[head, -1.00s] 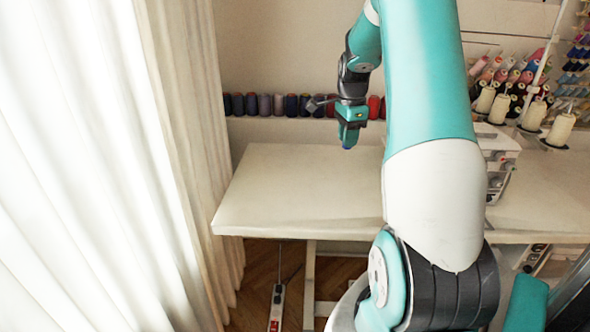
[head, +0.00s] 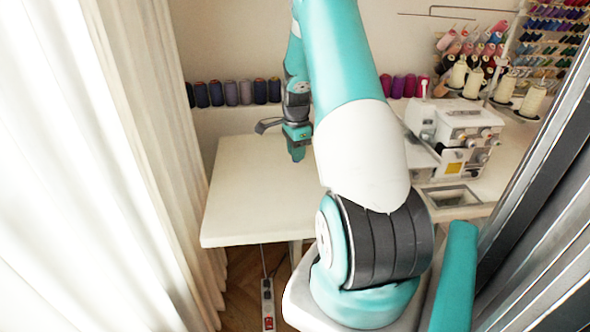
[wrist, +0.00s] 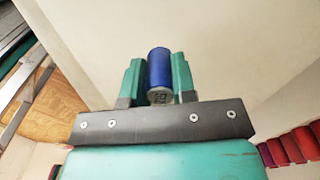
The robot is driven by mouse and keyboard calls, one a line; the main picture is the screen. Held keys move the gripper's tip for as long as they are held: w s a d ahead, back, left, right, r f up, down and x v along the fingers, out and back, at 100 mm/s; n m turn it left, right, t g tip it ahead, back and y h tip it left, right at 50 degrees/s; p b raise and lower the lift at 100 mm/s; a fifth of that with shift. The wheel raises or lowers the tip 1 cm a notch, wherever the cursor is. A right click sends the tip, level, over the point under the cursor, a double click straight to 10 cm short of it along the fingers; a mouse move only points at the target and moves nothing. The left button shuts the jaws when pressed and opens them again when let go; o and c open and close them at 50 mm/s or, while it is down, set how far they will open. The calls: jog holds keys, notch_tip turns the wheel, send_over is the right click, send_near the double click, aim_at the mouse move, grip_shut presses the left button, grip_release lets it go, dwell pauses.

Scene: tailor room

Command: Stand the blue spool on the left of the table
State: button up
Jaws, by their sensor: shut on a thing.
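A blue spool (wrist: 159,68) sits between the two teal fingers of my gripper (wrist: 157,78) in the wrist view, and the gripper is shut on it. One end of the spool faces the wrist camera. In the head view my gripper (head: 298,154) hangs fingers down over the far right part of the white table's left section (head: 245,195). The spool cannot be made out there, and its height over the table is hard to tell. The left of the tabletop is bare.
A white sewing machine (head: 460,130) stands on the table to the right of my arm. A row of dark spools (head: 232,93) lines the ledge behind the table. A white curtain (head: 150,150) hangs along the left edge.

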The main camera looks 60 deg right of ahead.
aim_at(296, 181)
notch_tip(296, 181, down, 7)
jog(key=shift+f, duration=0.2)
dwell(0.3)
jog(key=shift+f, duration=0.15)
jog(key=o, duration=0.9)
